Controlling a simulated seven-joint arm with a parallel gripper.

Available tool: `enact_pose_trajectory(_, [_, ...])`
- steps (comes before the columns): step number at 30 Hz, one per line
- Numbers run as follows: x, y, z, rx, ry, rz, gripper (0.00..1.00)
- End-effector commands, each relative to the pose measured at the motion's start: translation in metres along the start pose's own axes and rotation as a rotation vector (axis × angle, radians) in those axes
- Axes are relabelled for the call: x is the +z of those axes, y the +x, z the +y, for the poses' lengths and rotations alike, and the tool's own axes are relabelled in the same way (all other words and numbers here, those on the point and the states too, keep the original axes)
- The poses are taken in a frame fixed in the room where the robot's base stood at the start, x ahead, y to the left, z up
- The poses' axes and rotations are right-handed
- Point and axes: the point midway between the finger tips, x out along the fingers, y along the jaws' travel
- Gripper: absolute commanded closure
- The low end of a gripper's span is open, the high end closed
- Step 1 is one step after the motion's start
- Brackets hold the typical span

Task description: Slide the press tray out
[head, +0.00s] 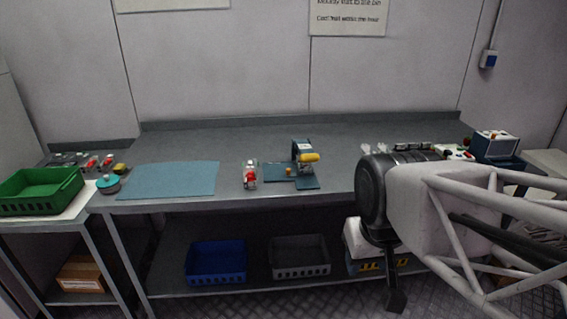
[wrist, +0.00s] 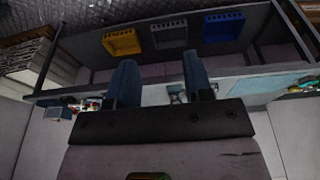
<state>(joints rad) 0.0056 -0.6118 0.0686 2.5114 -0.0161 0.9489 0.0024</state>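A small blue press (head: 303,150) with a yellow handle stands on the middle of the grey workbench. A flat blue tray-like plate (head: 274,179) extends left from its base, with a small yellow-orange piece (head: 289,170) on it. In the wrist view, which is upside down, the press appears small and far off between my fingers, partly hidden. My gripper (wrist: 157,58) is open and empty there, its two blue fingers well apart. It is clear of the press. In the head view my arm is at the right, and the fingers are hard to make out.
A jar with red contents (head: 249,176) stands just left of the press. A teal mat (head: 170,180) lies further left; a green crate (head: 40,190) is on a side table. Blue (head: 216,262) and grey (head: 299,257) bins sit on the lower shelf. The bench behind the press is clear.

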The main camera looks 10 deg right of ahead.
Motion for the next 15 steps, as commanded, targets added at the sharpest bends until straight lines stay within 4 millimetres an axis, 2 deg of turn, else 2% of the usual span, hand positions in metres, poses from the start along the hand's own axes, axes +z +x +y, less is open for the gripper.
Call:
enact_pose_trajectory(5, [-0.028, -0.005, 0.0, 0.009, -0.045, -0.02, 0.54])
enact_pose_trajectory(15, [-0.104, -0.014, -0.001, 0.03, -0.171, -0.07, 0.54])
